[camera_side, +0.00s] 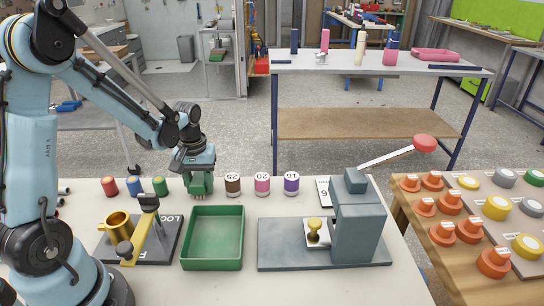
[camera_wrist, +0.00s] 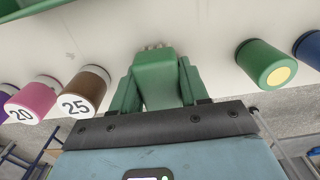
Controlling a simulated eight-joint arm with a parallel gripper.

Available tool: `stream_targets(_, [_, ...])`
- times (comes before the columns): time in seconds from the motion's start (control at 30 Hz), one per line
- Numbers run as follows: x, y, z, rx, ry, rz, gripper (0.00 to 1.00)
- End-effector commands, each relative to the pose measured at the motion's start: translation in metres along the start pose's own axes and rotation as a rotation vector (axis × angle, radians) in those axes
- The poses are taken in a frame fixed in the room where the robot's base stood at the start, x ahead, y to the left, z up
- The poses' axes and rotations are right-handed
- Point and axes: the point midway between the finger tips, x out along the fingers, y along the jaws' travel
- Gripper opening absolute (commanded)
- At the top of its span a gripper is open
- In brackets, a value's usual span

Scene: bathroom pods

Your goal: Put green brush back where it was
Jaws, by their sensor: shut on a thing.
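My gripper (camera_side: 200,170) is at the back of the bench, between the row of coloured cylinders and the row of numbered ones. In the wrist view its green fingers (camera_wrist: 157,98) are shut on either side of a green block-shaped thing, which I take to be the green brush (camera_wrist: 153,72). Small pale tips show at its far end. In the side view the brush (camera_side: 201,188) hangs below my gripper, just behind the green tray. Whether its lower end touches the bench, I cannot tell.
A green cylinder (camera_side: 160,187) stands close on the left, with blue and red ones beyond. A brown cylinder marked 25 (camera_side: 233,185) is close on the right. An empty green tray (camera_side: 240,225), a brass cup (camera_side: 119,227) and a lever press (camera_side: 358,220) stand in front.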

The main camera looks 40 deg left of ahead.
Motion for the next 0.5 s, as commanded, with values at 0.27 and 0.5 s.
stream_targets(0.27, [0.0028,0.0002,0.0002,0.0,0.0,0.0,0.11])
stream_targets(0.5, [0.0081,0.0002,0.0002,0.0,0.0,0.0,0.11])
